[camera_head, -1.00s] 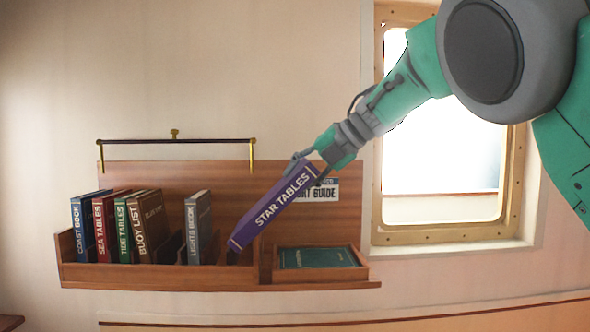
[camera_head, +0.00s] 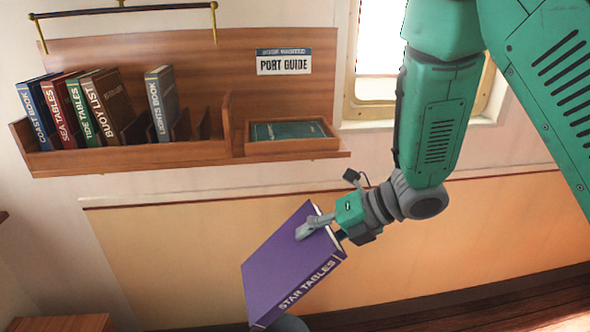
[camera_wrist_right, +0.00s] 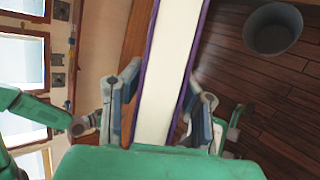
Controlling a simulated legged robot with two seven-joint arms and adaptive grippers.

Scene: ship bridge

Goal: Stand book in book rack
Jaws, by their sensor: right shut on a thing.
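The purple book STAR TABLES (camera_head: 288,268) is held by my right gripper (camera_head: 322,228) below and in front of the rack, tilted, its spine facing down to the right. In the right wrist view, the fingers of my right gripper (camera_wrist_right: 160,105) close on both covers of the book (camera_wrist_right: 172,70), its pale page edges towards the camera. The wooden book rack (camera_head: 180,155) is on the wall. Several books stand at its left, from COAST BOOK (camera_head: 38,115) to BUOY LIST (camera_head: 110,108). LIGHTS BOOK (camera_head: 162,103) stands apart, with empty slots to its right. My left gripper is not visible.
A green book (camera_head: 288,131) lies in the tray (camera_head: 330,143) at the rack's right. A PORT GUIDE sign (camera_head: 284,62) is above it. A brass-ended rail (camera_head: 125,10) runs above the books. A grey bin (camera_wrist_right: 272,30) stands on the floor.

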